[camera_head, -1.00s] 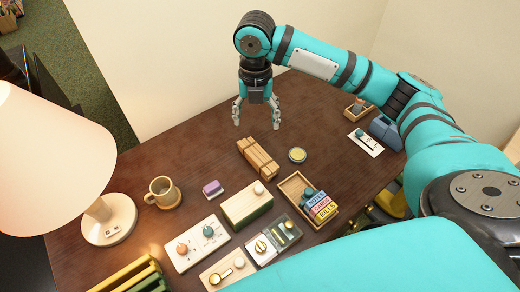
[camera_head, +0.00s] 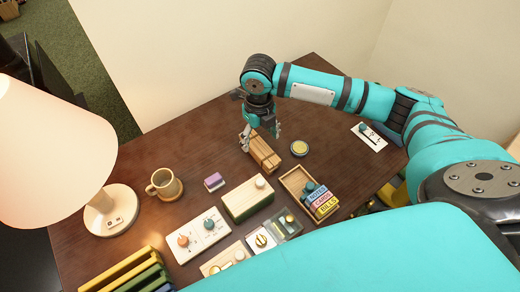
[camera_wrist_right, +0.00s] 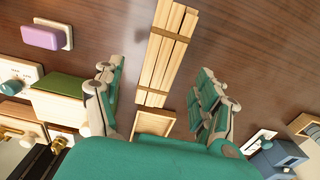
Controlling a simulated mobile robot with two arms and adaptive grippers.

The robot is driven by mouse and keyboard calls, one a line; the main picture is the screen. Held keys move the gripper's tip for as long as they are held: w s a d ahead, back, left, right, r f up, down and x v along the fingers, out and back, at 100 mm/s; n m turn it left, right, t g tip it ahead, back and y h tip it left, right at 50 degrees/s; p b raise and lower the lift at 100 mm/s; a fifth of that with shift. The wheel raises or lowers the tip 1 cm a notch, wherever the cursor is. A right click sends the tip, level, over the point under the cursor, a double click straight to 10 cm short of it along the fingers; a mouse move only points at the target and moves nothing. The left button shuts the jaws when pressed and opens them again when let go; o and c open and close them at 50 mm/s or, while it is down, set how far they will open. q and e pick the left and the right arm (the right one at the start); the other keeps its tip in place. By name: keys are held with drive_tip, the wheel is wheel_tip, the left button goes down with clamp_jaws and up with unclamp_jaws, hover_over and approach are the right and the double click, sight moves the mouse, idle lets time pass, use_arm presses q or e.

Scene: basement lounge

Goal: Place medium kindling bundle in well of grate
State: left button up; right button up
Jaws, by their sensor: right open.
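The medium kindling bundle (camera_head: 265,157) is several pale wooden sticks held by brown bands, lying flat on the dark wooden table. In the right wrist view the bundle (camera_wrist_right: 167,52) runs lengthwise between the parted fingers, with table showing on both sides. My right gripper (camera_head: 262,136) is open and empty, pointing down over the bundle's far part. Its fingers also show in the right wrist view (camera_wrist_right: 160,78); I cannot tell whether they touch the bundle. I cannot make out a grate. My left gripper is not in view.
A wooden tray (camera_head: 285,182) with labelled blocks lies near the bundle's near end. A green-sided box (camera_head: 246,204), a purple block (camera_head: 214,182), a mug (camera_head: 164,187), a round yellow-topped tin (camera_head: 300,148) and a lamp (camera_head: 108,217) stand around. The table's back left is bare.

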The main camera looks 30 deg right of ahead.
sight(260, 147)
drive_tip(key=shift+s+d+f, duration=0.1)
drive_tip(key=shift+d+f, duration=0.05)
drive_tip(key=shift+f, duration=2.85)
drive_tip(key=c, duration=1.5)
drive_tip(key=shift+o, duration=0.2)
wheel_tip(260, 147, up, 10)
drive_tip(key=shift+r, duration=0.1)
drive_tip(key=s+a+r+n, duration=0.2)
drive_tip(key=s+n, duration=0.3)
drive_tip(key=n, duration=1.2)
drive_tip(key=s+a+r+n, duration=0.2)
drive_tip(key=s+r+n, duration=0.2)
drive_tip(key=n, duration=1.3)
drive_tip(key=shift+s+r, duration=0.4)
drive_tip(key=shift+s, duration=0.05)
